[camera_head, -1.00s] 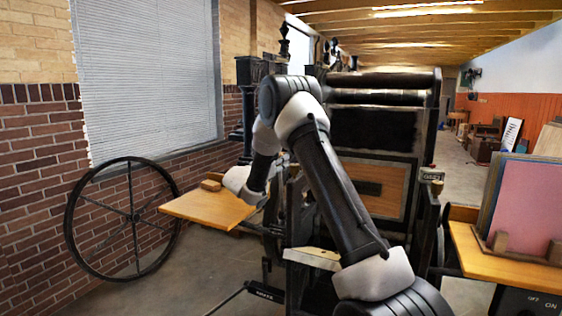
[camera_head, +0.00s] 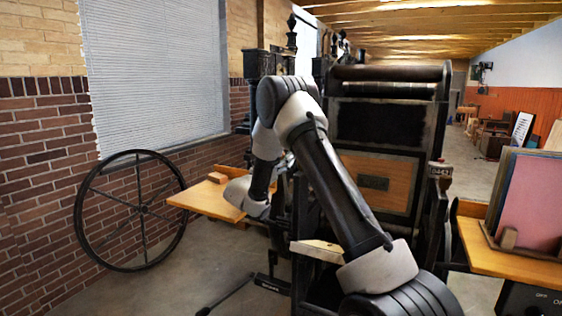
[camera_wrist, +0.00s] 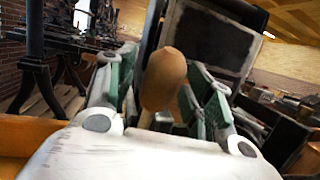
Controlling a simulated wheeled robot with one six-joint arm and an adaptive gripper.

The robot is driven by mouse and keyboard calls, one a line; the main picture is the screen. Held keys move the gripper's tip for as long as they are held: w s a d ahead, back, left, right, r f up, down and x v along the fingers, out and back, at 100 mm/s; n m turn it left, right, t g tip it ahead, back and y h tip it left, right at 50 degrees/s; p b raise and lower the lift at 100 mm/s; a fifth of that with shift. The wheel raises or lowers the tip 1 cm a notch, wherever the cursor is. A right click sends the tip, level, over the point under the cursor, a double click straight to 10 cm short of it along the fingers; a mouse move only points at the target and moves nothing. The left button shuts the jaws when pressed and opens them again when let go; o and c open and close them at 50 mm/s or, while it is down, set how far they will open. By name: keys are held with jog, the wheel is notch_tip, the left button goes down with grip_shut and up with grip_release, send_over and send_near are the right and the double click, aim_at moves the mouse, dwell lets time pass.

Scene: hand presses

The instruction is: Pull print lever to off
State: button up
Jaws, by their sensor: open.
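The print lever shows in the wrist view as a rounded wooden knob (camera_wrist: 164,80) on a slim shaft, near the middle. My gripper (camera_wrist: 168,88) has its green-padded fingers apart on either side of the knob, open. Whether a pad touches the knob cannot be told. In the head view the black hand press (camera_head: 385,122) stands behind my arm, which hides part of it. The fingers and the lever knob cannot be made out there.
A wooden side board (camera_head: 205,198) juts out left of the press, near a large spoked wheel (camera_head: 78,215) by the brick wall. On the right, a wooden shelf (camera_head: 490,252) holds upright coloured boards (camera_head: 535,200). Bare floor lies at lower left.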

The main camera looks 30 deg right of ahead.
jog(key=v, duration=1.2)
jog(key=shift+c, duration=0.4)
